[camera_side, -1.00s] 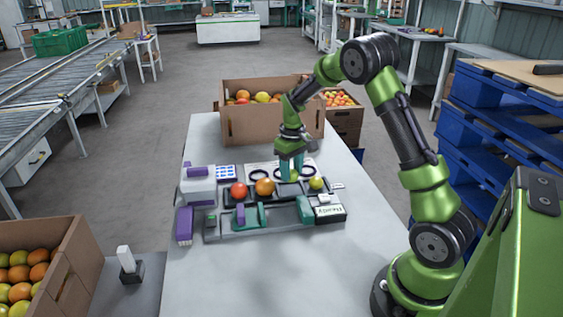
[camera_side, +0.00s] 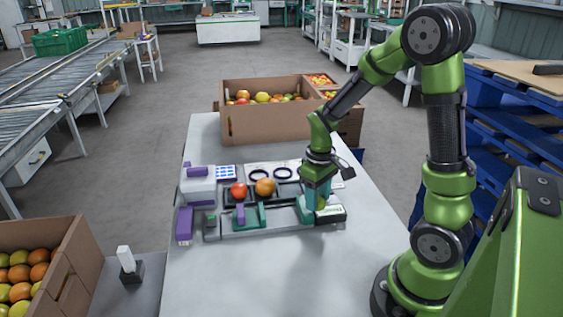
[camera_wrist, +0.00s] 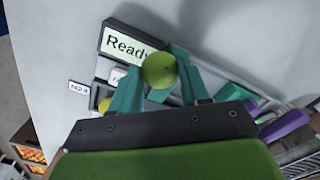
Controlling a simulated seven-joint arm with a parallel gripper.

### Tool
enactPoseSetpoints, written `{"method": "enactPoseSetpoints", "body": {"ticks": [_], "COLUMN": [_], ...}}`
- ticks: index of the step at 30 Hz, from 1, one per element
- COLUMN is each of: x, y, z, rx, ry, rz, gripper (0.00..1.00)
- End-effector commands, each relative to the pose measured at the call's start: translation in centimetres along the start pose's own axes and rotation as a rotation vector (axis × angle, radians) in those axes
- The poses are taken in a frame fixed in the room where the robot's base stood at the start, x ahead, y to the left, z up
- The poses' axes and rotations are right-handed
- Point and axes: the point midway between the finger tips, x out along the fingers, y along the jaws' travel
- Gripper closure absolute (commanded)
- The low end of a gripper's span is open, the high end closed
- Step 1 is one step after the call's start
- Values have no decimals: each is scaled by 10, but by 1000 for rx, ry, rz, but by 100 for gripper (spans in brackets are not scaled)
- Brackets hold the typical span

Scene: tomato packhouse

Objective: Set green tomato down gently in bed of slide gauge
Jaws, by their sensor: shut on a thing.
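The green tomato (camera_wrist: 159,70) is held between the two teal fingers of my gripper (camera_wrist: 158,66) in the wrist view. In the side view, my gripper (camera_side: 317,202) is over the right end of the slide gauge (camera_side: 278,216), beside its display; only a sliver of the tomato (camera_side: 320,205) shows between the fingers. The gauge has a grey bed with green jaws, and its display (camera_wrist: 127,45) reads "Ready". I cannot tell whether the tomato touches the bed.
A red tomato (camera_side: 239,191) and an orange tomato (camera_side: 265,187) sit in a row behind the gauge. A yellow-green one (camera_wrist: 104,105) is partly hidden by a finger. A purple-and-white device (camera_side: 198,186) stands left. A cardboard box (camera_side: 270,125) stands behind; the front table is clear.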

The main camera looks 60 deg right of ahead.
Motion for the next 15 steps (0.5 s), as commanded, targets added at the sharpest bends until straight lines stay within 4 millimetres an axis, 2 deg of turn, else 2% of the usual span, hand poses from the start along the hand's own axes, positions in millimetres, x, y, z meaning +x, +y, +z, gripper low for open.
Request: {"method": "enactPoseSetpoints", "body": {"ticks": [3,9,12,15], "x": [-1,-7,-9,-2], "y": [-21,-48,-51,-51], "z": [-31,-69,-75,-73], "rx": [-25,8,42,54], "ry": [1,12,15,10], "rz": [4,-2,-5,-5], "gripper": [69,69,69,69]}}
